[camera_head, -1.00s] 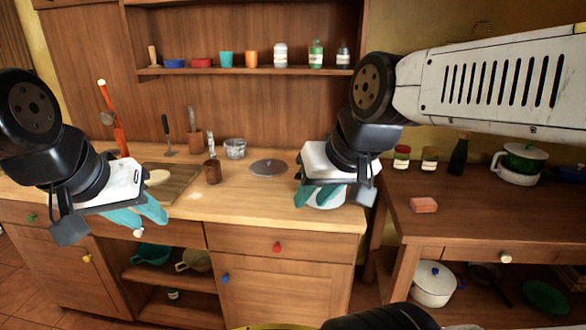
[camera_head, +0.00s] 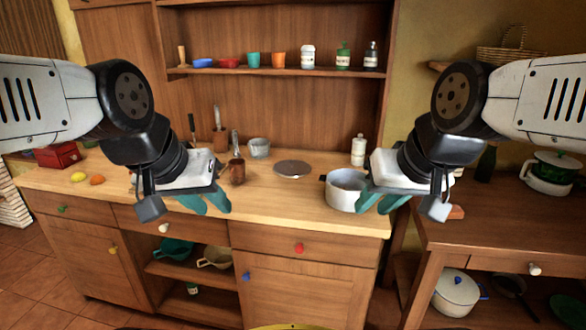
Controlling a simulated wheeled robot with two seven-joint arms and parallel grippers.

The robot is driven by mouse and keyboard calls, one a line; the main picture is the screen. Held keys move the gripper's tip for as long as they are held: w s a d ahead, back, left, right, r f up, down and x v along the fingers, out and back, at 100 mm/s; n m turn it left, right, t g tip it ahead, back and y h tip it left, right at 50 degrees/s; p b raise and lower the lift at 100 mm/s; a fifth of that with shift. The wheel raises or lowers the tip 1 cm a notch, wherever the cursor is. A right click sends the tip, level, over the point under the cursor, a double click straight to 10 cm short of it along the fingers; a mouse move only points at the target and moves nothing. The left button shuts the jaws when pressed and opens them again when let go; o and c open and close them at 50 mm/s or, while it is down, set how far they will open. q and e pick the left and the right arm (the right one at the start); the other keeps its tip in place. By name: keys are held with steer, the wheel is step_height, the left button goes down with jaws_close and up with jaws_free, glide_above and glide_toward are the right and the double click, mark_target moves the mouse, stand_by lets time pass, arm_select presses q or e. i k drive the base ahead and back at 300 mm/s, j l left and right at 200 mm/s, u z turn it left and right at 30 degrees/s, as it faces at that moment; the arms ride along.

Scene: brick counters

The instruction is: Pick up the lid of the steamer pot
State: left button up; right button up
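A grey open-topped pot (camera_head: 346,190) stands on the wooden counter near its right front edge. A flat grey disc (camera_head: 293,169) lies behind and left of it; I cannot tell whether it is a lid. A white pot with a green lid (camera_head: 557,166) stands on the right-hand table. A white lidded pot (camera_head: 456,293) sits on that table's lower shelf. Which is the steamer pot is unclear. My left gripper (camera_head: 206,203) is open and empty over the counter, left of the disc. My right gripper (camera_head: 382,203) is open at the grey pot's right side, partly overlapping it in view; contact is unclear.
A brown mug (camera_head: 237,171) and a small metal pot (camera_head: 259,148) stand near my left gripper. A white bottle (camera_head: 358,150) stands behind the grey pot. A wall shelf (camera_head: 270,71) holds cups and bottles. The counter between the grippers is mostly clear.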

mark_target(288, 167)
steer(key=i+j+z, duration=0.2)
steer(key=i, duration=0.35)
steer(key=i+z, duration=0.2)
steer(key=i, duration=0.4)
